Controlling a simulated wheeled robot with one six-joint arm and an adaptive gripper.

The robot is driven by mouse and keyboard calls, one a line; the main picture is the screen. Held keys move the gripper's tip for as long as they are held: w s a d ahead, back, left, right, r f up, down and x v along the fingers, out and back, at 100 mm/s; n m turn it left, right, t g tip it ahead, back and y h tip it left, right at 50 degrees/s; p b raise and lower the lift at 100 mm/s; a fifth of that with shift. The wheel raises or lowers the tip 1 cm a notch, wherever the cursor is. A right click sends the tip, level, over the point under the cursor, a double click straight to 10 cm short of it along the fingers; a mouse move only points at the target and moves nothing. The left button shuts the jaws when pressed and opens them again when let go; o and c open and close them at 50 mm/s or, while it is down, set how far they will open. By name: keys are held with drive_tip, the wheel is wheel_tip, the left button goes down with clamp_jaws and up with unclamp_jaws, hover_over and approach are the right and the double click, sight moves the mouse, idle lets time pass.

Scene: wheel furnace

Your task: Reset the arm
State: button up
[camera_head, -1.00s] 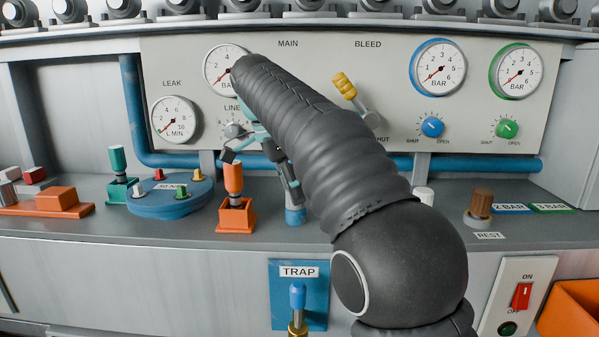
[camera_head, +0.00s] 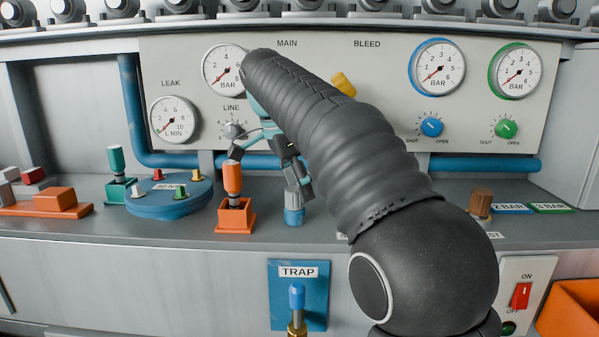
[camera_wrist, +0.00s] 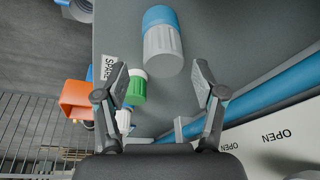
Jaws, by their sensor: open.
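My arm, in a dark ribbed sleeve, crosses the middle of the head view. My gripper (camera_head: 268,168) hangs at its far end, in front of the panel and above the bench, partly hidden by the arm. In the wrist view my gripper (camera_wrist: 160,78) has its two fingers spread wide with nothing held between them. A blue-and-white cylinder (camera_wrist: 163,45) lies beyond the fingertips, apart from them.
The gauge panel (camera_head: 290,60) stands behind my arm; its yellow handle (camera_head: 343,84) is partly covered. An orange-handled piece in an orange holder (camera_head: 234,215) and a blue round stand (camera_head: 165,207) are left of my gripper. A green-and-white piece (camera_wrist: 136,90) shows near the left finger.

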drive_tip(key=s+d+f+n+t+y, duration=0.2)
drive_tip(key=s+d+n, duration=0.5)
drive_tip(key=s+d, duration=0.4)
drive_tip(key=s+d+f+n+t, duration=0.1)
drive_tip(key=s+d+f+n, duration=0.1)
drive_tip(key=s+f, duration=0.6)
drive_tip(key=s+d+f+n+y, duration=0.1)
drive_tip(key=s+d+f+n, duration=0.2)
drive_tip(key=s+f, duration=0.6)
drive_tip(key=shift+n+t, duration=0.4)
drive_tip(key=shift+n, duration=0.3)
drive_tip(key=shift+f, duration=0.1)
drive_tip(key=shift+c, duration=0.8)
drive_tip(key=w+a+r+g, duration=0.1)
drive_tip(key=w+a+r, duration=0.2)
drive_tip(key=w+r, duration=0.5)
drive_tip(key=w+a+r, duration=0.3)
drive_tip(key=w+r, duration=0.3)
drive_tip(key=r, duration=0.4)
drive_tip(key=w+a+r+g, duration=0.1)
drive_tip(key=w+a+r, duration=0.7)
drive_tip(key=w+a, duration=0.3)
drive_tip(key=shift+b+x, duration=1.9)
drive_tip(key=shift+x, duration=2.45)
drive_tip(key=shift+s+d, duration=0.1)
